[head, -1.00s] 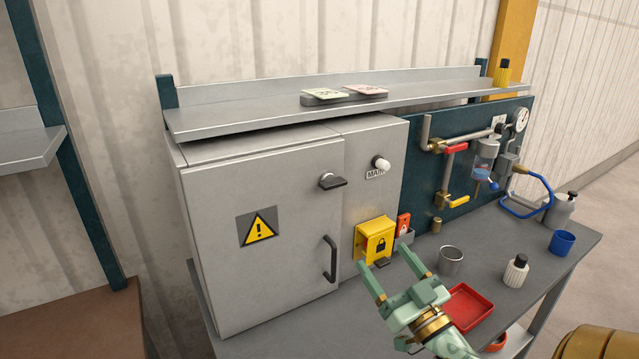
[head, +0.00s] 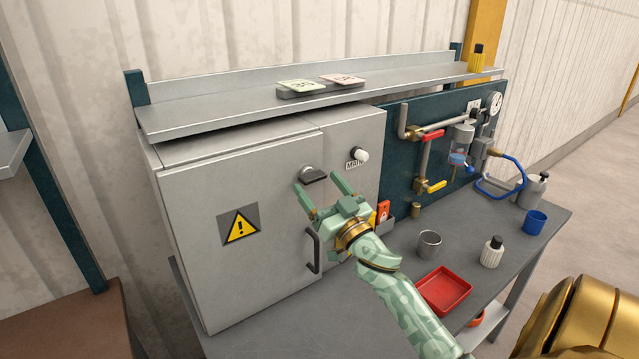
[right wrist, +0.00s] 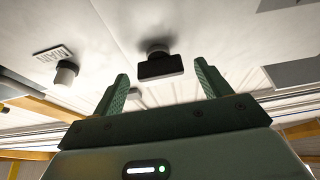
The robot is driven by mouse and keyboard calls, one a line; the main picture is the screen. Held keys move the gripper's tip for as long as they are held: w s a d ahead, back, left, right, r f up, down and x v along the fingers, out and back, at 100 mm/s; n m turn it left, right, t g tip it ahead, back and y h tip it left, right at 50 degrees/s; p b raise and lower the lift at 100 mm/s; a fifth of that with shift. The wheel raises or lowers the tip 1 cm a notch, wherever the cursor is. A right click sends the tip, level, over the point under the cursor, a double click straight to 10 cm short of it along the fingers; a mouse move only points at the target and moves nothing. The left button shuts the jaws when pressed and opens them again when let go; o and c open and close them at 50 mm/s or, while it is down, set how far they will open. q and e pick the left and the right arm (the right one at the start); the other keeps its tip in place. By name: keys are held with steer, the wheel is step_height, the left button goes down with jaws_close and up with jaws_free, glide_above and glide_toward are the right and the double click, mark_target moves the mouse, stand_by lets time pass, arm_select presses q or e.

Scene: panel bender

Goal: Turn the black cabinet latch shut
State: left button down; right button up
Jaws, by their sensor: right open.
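The black cabinet latch (head: 314,176) is a short dark handle on a round base, on the upper right of the grey cabinet door (head: 200,270). Its handle points to the right, roughly level. My right gripper (head: 317,186) is open, with its fingers pointing up at the latch from just below and in front. In the right wrist view the latch (right wrist: 160,65) lies ahead, between and beyond the two fingertips (right wrist: 161,82). It appears apart from both fingers. The door looks closed. My left gripper is not in view.
A black door handle (head: 313,250) is below the latch, beside my right gripper. A white knob (head: 360,155) marked MAIN is to the right. A shelf (head: 230,116) overhangs the cabinet. A red tray (head: 444,290) and a metal cup (head: 429,244) stand on the bench.

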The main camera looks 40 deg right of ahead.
steer(key=shift+w+r, duration=0.2)
steer(key=shift+w, duration=0.15)
steer(key=c, duration=1)
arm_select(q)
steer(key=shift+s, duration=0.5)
